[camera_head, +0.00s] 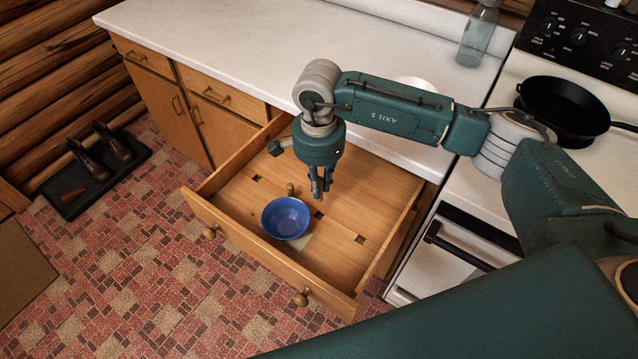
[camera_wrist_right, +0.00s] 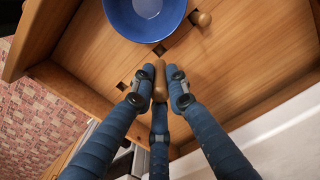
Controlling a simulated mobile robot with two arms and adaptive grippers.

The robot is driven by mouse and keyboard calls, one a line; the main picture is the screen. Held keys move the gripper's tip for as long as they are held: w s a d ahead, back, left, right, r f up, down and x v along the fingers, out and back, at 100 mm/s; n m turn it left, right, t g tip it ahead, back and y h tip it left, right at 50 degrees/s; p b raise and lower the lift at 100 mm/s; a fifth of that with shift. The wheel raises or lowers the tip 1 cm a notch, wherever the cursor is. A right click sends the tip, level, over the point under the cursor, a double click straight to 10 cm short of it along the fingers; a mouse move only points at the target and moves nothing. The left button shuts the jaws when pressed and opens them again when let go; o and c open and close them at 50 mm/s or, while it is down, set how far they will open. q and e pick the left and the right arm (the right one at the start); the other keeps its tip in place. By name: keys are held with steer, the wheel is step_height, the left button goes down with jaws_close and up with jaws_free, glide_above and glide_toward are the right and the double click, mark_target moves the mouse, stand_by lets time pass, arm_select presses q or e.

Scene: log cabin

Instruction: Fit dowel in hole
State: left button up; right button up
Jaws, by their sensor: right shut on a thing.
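My right gripper (camera_head: 322,197) points down over the open wooden drawer (camera_head: 335,272). In the right wrist view its blue fingers (camera_wrist_right: 160,88) are closed around a brown wooden dowel (camera_wrist_right: 159,80), roughly upright between the fingertips. Small square holes lie in a row in the drawer's floor. One hole (camera_head: 318,214) is close to the fingertips, and another (camera_head: 360,239) is to the right. A further hole (camera_head: 256,178) is to the left. A second dowel (camera_head: 291,190) stands at or beside a hole; I cannot tell how deep it sits. My left gripper is not in view.
A blue bowl (camera_head: 286,218) sits in the drawer, left of my gripper, over a pale flat piece (camera_head: 301,241). The white counter (camera_head: 230,45) is behind the drawer. The stove with a black pan (camera_head: 563,104) is at right. The drawer's right part is clear.

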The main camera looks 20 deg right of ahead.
steer(key=shift+f, duration=0.15)
steer(key=shift+f+b, duration=0.35)
steer(key=shift+b, duration=0.15)
steer(key=shift+f+b, duration=4.2)
steer(key=shift+f, duration=0.15)
steer(key=o, duration=0.9)
steer(key=shift+r, duration=0.1)
step_height(320, 180, up, 12)
